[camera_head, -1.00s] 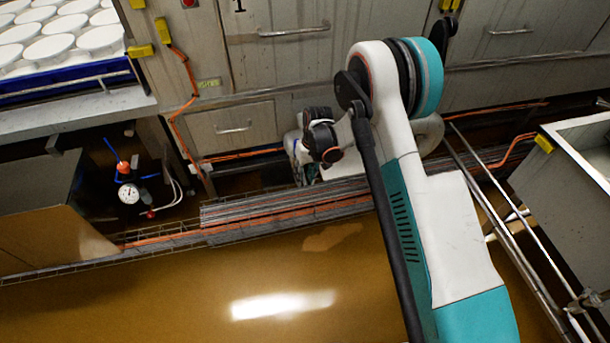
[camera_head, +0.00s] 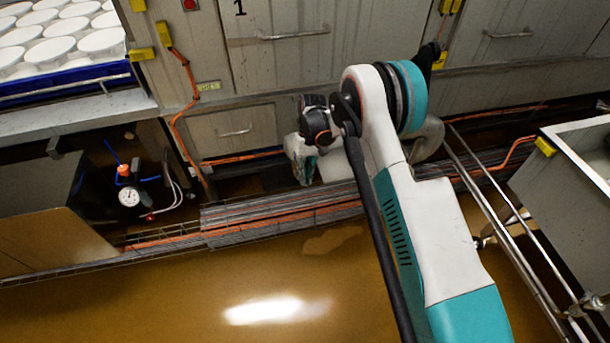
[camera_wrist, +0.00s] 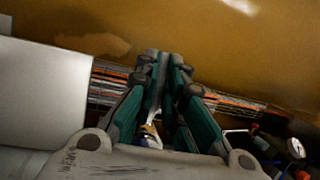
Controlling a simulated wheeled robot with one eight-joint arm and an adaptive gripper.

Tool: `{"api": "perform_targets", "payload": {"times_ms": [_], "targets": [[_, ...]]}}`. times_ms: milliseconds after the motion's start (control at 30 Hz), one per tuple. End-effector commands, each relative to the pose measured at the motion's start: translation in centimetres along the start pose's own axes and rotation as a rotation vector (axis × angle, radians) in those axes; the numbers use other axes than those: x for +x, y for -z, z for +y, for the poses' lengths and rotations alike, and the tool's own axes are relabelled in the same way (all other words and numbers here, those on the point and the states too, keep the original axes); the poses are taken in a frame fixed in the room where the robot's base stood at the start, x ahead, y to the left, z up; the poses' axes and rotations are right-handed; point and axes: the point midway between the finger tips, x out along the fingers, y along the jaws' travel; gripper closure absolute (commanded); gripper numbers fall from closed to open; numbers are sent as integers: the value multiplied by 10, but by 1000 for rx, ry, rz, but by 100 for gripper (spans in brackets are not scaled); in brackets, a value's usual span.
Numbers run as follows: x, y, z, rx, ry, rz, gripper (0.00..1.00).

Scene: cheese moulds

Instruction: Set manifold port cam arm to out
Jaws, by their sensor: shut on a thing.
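A small manifold with blue and orange-red fittings (camera_head: 123,171) and a round white gauge (camera_head: 129,196) sits in the recess below the left bench. In the wrist view the gauge (camera_wrist: 297,147) shows at the right edge, with red and blue parts beside it. I cannot tell which part is the port cam arm or how it is set. My gripper (camera_wrist: 164,62) has its fingers close together on a pale, narrow thing (camera_wrist: 154,103) that I cannot identify. In the head view my gripper is mostly hidden by my wrist, well right of the manifold and apart from it.
Orange cables and a wire cable tray (camera_head: 285,211) run along the floor by the cabinets. A brown-sided box (camera_head: 45,240) stands left of the manifold. White moulds (camera_head: 55,50) sit in a blue crate above. A metal tank (camera_head: 575,165) is at the right. The brown floor is clear.

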Motion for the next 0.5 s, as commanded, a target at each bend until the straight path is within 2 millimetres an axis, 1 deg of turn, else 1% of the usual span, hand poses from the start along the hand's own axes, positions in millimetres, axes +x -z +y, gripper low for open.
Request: {"api": "perform_targets", "payload": {"times_ms": [133, 167, 200, 233, 267, 500], "targets": [[0, 0, 1, 2, -2, 0, 100], [0, 0, 1, 2, -2, 0, 88], [0, 0, 1, 2, -2, 1, 79], [0, 0, 1, 2, -2, 1, 73], [0, 0, 1, 2, -2, 1, 71], [0, 0, 1, 1, -1, 1, 71]]}}
